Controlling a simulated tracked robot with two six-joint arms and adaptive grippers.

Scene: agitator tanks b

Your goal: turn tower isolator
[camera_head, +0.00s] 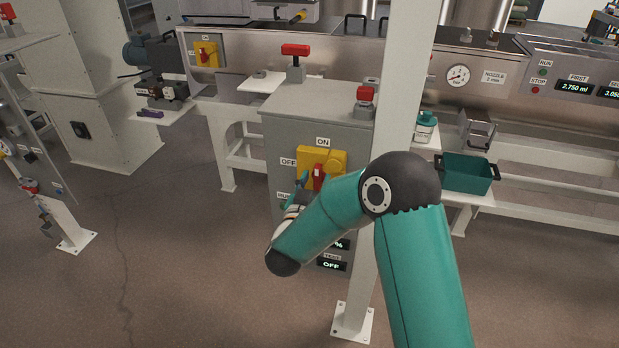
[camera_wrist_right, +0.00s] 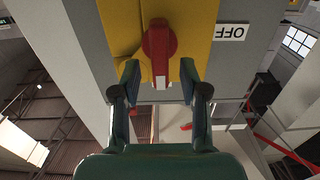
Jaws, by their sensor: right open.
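The tower isolator has a yellow plate (camera_head: 335,160) on the front of a grey cabinet, with ON printed above it and OFF to its left. Its red handle (camera_head: 318,176) stands about upright on the plate. In the right wrist view the handle (camera_wrist_right: 159,45) appears between the two fingertips, with gaps on both sides, and the yellow plate (camera_wrist_right: 199,22) lies behind it. My right gripper (camera_wrist_right: 160,78) is open around the handle's near end; it is partly hidden by my forearm in the head view (camera_head: 300,188). My left gripper is not in view.
A white post (camera_head: 395,100) stands close to the cabinet's right, beside my right arm. A second yellow isolator (camera_head: 206,54) is at the back left. A teal bin (camera_head: 466,174) stands to the right. Floor at left is partly open.

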